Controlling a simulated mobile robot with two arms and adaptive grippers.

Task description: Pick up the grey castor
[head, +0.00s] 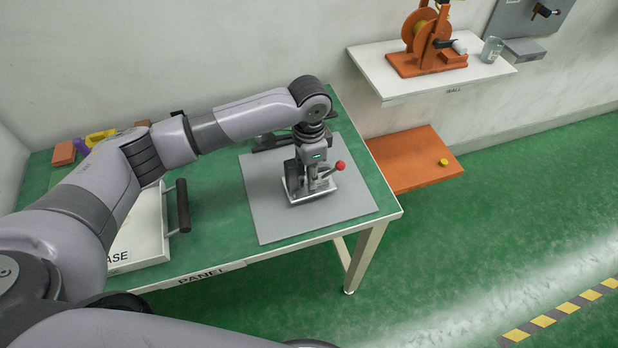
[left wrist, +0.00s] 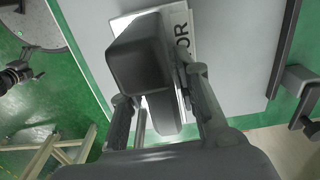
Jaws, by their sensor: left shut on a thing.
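My left gripper (head: 313,178) points down over the grey mat (head: 270,215) on the green table. It is shut on the grey castor, a dark grey block-shaped piece (left wrist: 140,55) between the two fingers in the left wrist view, where the gripper (left wrist: 162,105) also shows. In the head view the gripper hides most of it. A pale metal plate (head: 297,199) shows below the gripper, and a lever with a red ball (head: 340,165) sticks out to the right. A white label (left wrist: 180,35) ending in "OR" shows beside the castor. My right gripper is not in view.
A white case (head: 140,240) with a black handle (head: 182,205) stands left of the mat. A dark object (head: 265,142) lies at the mat's back edge. An orange shelf (head: 410,160) and a white wall shelf (head: 385,85) with an orange reel (head: 425,40) are to the right.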

